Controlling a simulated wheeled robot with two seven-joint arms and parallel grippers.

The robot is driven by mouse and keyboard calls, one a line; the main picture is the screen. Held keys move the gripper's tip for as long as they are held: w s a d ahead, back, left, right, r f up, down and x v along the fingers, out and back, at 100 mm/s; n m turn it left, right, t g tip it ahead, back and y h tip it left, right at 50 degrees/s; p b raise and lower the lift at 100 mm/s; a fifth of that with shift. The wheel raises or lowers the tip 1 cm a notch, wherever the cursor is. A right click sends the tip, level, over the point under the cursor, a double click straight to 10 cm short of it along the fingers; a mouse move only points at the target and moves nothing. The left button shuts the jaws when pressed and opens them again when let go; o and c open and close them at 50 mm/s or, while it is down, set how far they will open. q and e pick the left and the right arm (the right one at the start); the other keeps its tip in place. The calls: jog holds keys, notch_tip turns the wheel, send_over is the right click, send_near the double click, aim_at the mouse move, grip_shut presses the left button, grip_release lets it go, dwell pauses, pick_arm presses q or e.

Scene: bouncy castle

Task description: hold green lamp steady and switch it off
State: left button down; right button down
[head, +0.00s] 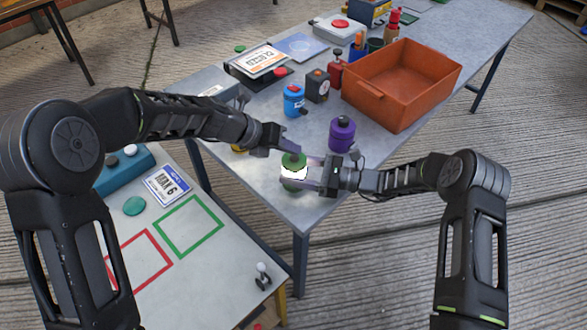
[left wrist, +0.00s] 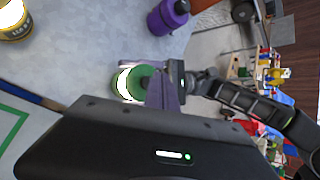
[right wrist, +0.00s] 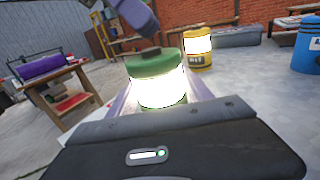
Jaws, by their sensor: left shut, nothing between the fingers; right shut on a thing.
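The green lamp (head: 292,158) stands upright near the front corner of the grey table. Its white band glows in the right wrist view (right wrist: 160,92), with a dark button (right wrist: 151,52) on its green cap. My right gripper (head: 308,175) is shut around the lamp's body from the right. My left gripper (head: 291,148) is shut and empty, its fingertips just above the cap. In the right wrist view the left fingers (right wrist: 133,18) hang above the button, apparently apart from it. The lamp also shows in the left wrist view (left wrist: 128,82), partly hidden by fingers.
A lit yellow lamp (right wrist: 198,48) stands behind, mostly hidden by my left arm in the head view. A purple lamp (head: 342,134), a blue lamp (head: 294,100) and an orange crate (head: 400,85) stand farther back. A lower table (head: 150,240) is at front left.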

aim_at(291, 159)
pick_arm(q)
jog(key=shift+f, duration=0.15)
jog(key=shift+f, duration=0.3)
dwell(0.6)
jog(key=shift+r, duration=0.45)
jog(key=shift+r, duration=0.15)
notch_tip(291, 159, up, 6)
jog(key=shift+f, duration=0.15)
pick_arm(e)
jog(key=shift+c, duration=1.8)
grip_release()
